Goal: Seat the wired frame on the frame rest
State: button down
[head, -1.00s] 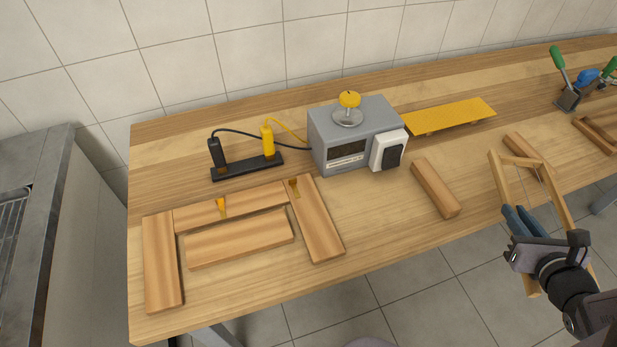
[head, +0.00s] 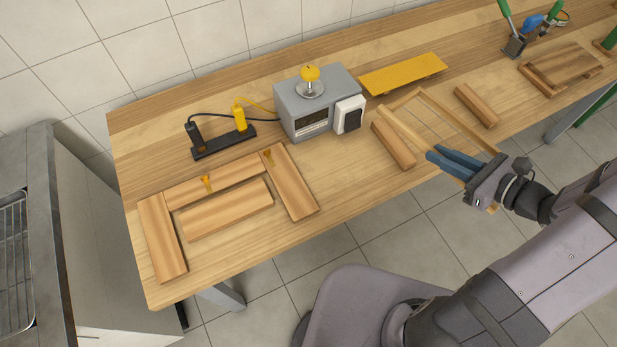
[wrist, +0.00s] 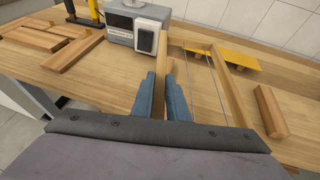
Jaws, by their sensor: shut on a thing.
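The wired frame (head: 462,121) is a light wooden frame with thin wires across it, which show in the wrist view (wrist: 232,85). My gripper (head: 436,157) is shut on its left side bar, with a blue finger on each side of it. The frame reaches over the bench with its far end toward the yellow board. Two separate wooden blocks, likely the frame rest, lie on the bench: the left block (head: 392,147) beside and partly under the held bar, the right block (head: 477,105) right of the frame. I cannot tell whether the frame touches either block.
A grey box (head: 300,118) with a yellow knob and a white switch unit (head: 350,114) stands left of the frame. A yellow board (head: 403,74) lies behind it. Wooden pieces (head: 228,211) lie at left; tools (head: 520,40) stand at back right.

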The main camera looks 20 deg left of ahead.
jog(key=s+r+p, duration=0.3)
jog(key=r+p, duration=0.8)
jog(key=p, duration=0.6)
jog(key=s+a+f+n+g+b, duration=0.2)
jog(key=s+a+n+g+b, duration=0.15)
jog(key=a+b, duration=0.4)
jog(key=s+a+f+n+g+y+b, duration=0.1)
jog(key=s+a+f+n+g+b, duration=0.25)
jog(key=a, duration=0.65)
jog(key=s+a+f+n+g+b, duration=0.1)
jog(key=a+n+g+b, duration=0.3)
jog(key=a+b, duration=0.45)
jog(key=s+a+f+n+g+h+b, duration=0.2)
jog(key=s+a+n+g+b, duration=0.2)
jog(key=s+a+b, duration=0.6)
jog(key=s+a+g, duration=0.2)
jog(key=s, duration=0.4)
jog(key=shift+f+n+h+b, duration=0.3)
jog(key=shift+h+b, duration=0.1)
